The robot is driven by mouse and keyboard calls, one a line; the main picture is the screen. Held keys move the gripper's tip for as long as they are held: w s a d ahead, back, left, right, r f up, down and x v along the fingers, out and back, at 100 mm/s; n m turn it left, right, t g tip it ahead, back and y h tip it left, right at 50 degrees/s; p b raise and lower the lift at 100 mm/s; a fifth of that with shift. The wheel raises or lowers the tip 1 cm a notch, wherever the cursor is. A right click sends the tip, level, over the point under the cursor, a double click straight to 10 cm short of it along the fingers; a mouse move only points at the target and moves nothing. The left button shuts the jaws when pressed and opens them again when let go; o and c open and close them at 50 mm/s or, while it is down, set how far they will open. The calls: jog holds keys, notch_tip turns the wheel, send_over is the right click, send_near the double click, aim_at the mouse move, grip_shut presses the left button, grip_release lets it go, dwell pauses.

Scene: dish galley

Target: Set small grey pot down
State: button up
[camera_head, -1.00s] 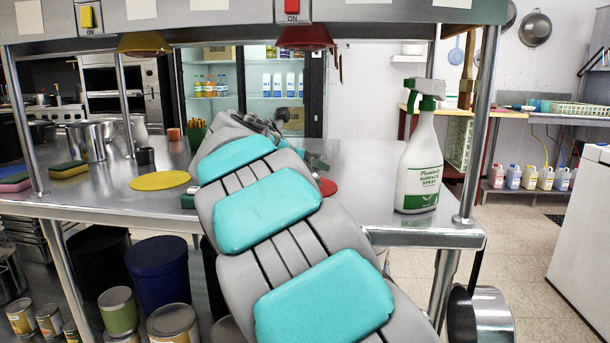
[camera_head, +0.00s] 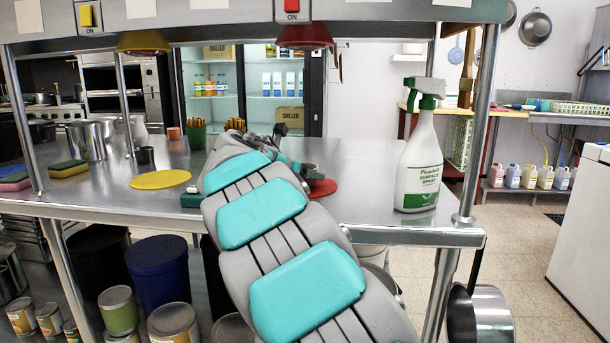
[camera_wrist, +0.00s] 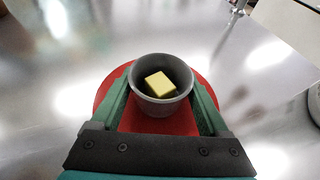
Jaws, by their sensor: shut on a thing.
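The small grey pot (camera_wrist: 161,105) shows in the wrist view, between the two green fingers of my gripper (camera_wrist: 160,100), which is shut on it. A yellow block (camera_wrist: 160,84) lies inside the pot. The pot is upright over a round red mat (camera_wrist: 201,92); I cannot tell whether it touches the mat. In the head view the red mat (camera_head: 322,188) is partly behind my arm, at the middle of the steel counter. The pot is hidden there, and my gripper's fingers cannot be made out clearly.
A white spray bottle (camera_head: 418,165) stands right of the red mat. A yellow round mat (camera_head: 160,180) lies to the left, with sponges (camera_head: 68,169) and steel pots (camera_head: 88,140) beyond it. Red and yellow heat lamps (camera_head: 305,38) hang from the shelf above.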

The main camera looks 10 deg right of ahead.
jog(key=shift+f, duration=0.1)
jog(key=o, duration=1.3)
jog(key=shift+s+a+r, duration=0.2)
jog(key=shift+r, duration=0.05)
jog(key=v, duration=1.1)
jog(key=shift+s+a+r, duration=0.1)
jog(key=shift+s+r, duration=0.05)
